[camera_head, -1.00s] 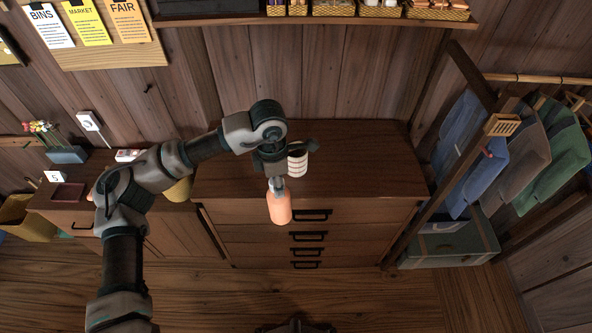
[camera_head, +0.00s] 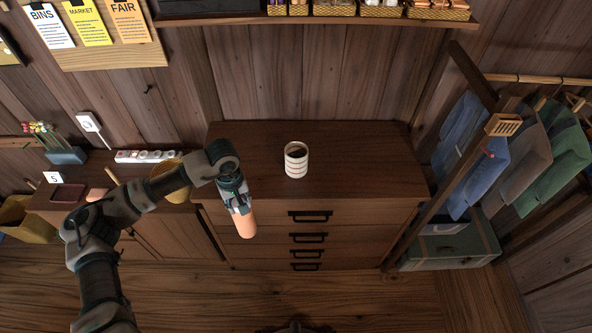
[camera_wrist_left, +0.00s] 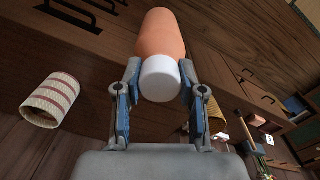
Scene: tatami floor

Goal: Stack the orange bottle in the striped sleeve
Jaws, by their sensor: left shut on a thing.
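The orange bottle (camera_head: 246,225) is in my left gripper (camera_head: 239,204), held in front of the dresser's front edge, left of the sleeve. In the left wrist view the bottle (camera_wrist_left: 160,35) has a white cap end (camera_wrist_left: 160,79) between the two fingers of the gripper (camera_wrist_left: 160,82), which are shut on it. The striped sleeve (camera_head: 297,163), white with red bands, stands upright and open at the top on the dresser top. The sleeve also shows in the left wrist view (camera_wrist_left: 50,101), apart from the bottle. My right gripper is not in view.
The dresser top (camera_head: 360,165) is clear around the sleeve. To the left, a lower cabinet carries a yellowish container (camera_head: 167,180), a power strip (camera_head: 148,156) and a dark red tray (camera_head: 68,193). A rack with hanging clothes (camera_head: 470,150) stands at the right.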

